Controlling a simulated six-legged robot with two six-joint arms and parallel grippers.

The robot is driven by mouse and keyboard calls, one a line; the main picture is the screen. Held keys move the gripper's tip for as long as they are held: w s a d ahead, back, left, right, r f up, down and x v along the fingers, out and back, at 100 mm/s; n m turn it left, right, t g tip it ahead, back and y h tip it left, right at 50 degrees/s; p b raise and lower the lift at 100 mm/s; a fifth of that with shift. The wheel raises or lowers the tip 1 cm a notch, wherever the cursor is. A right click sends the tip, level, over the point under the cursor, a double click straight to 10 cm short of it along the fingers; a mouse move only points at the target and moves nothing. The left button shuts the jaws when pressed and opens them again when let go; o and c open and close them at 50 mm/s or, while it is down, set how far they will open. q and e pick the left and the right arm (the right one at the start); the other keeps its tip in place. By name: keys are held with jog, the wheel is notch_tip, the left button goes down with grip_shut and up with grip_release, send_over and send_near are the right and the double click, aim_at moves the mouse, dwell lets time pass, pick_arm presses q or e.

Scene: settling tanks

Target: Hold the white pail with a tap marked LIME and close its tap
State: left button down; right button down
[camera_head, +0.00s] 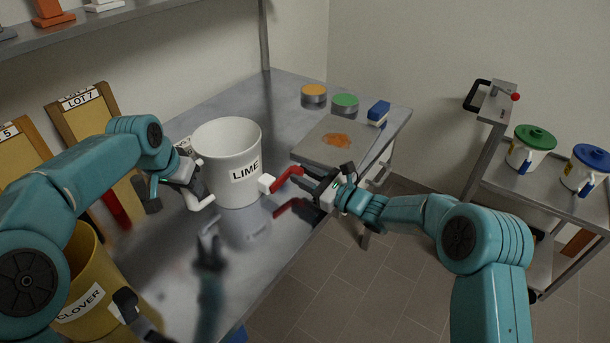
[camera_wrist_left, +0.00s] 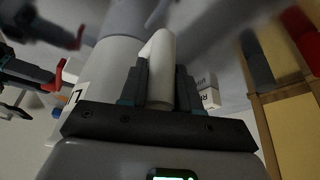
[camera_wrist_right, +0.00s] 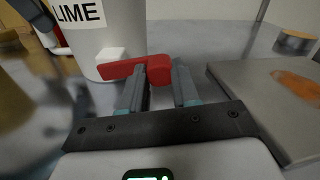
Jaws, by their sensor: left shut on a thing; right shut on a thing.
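The white pail (camera_head: 237,196) marked LIME stands upright on the metal bench (camera_head: 285,90). Its tap has a white body (camera_head: 266,184) and a red lever (camera_head: 287,177), on the side facing right. My left gripper (camera_head: 190,187) is shut on the pail's white handle (camera_wrist_left: 160,70) at its left side. My right gripper (camera_head: 318,186) is at the tap; in the right wrist view the red lever (camera_wrist_right: 156,68) lies between its fingertips, and it is shut on it. The spout opening is not visible.
A yellow pail marked CLOVER (camera_head: 85,285) stands at the near left. A grey slab with an orange stain (camera_head: 310,152) lies right of the LIME pail, with two tins (camera_head: 345,106) and a blue-and-white block (camera_head: 378,113) behind. A trolley (camera_head: 555,193) with lidded jugs stands right.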

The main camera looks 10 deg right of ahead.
jog(key=shift+f+m, duration=0.25)
jog(key=shift+m, duration=0.15)
jog(key=c, duration=0.8)
grip_release()
jog(key=shift+d, duration=0.1)
jog(key=v, duration=1.1)
jog(key=shift+s+d, duration=0.25)
jog(key=shift+s, duration=0.05)
